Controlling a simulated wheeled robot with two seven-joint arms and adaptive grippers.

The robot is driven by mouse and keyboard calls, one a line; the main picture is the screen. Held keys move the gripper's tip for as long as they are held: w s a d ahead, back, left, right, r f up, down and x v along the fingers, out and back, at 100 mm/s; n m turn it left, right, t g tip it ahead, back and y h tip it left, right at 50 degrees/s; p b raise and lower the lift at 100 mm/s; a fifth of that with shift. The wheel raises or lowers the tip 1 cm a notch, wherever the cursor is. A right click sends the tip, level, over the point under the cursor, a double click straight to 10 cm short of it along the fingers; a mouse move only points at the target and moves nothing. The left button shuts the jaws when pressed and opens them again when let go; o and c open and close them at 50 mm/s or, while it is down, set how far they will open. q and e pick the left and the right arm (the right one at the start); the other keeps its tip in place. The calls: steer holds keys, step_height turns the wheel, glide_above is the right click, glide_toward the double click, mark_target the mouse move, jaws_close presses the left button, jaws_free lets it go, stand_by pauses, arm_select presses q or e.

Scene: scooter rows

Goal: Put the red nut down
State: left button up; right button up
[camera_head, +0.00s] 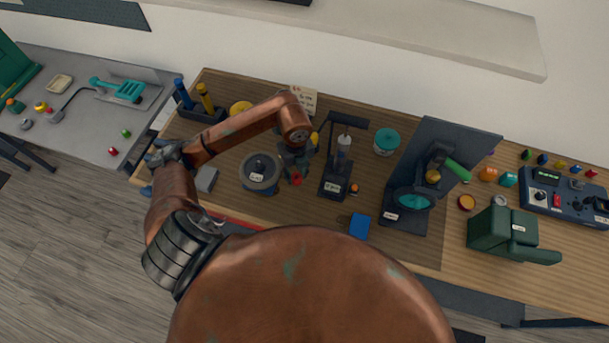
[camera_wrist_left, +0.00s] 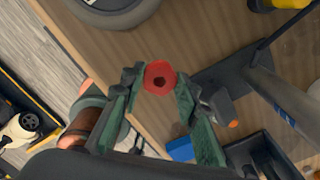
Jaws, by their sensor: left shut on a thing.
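The gripper points down over the brown work mat (camera_head: 225,155), between the labelled wheel (camera_head: 260,187) and the black stand (camera_head: 334,188). The nut seems to be above the surface; its exact height is hard to tell. My right gripper is not in view.
A blue block (camera_head: 360,226) lies right of the black stand. A dark fixture with a teal disc (camera_head: 412,202) stands farther right, and a teal-lidded jar (camera_head: 386,141) is behind. A grey block (camera_head: 206,179) sits left of the wheel. Bare mat shows near the front.

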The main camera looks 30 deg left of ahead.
arm_select(q)
steer(key=w+f, duration=0.4)
steer(key=f, duration=0.1)
steer(key=shift+w+d+f, duration=0.2)
steer(key=shift+w+f, duration=0.15)
step_height(320, 180, down, 3)
steer(key=shift+p, duration=0.7)
steer(key=shift+f, duration=0.1)
steer(key=shift+f, duration=0.15)
steer(key=o, duration=1)
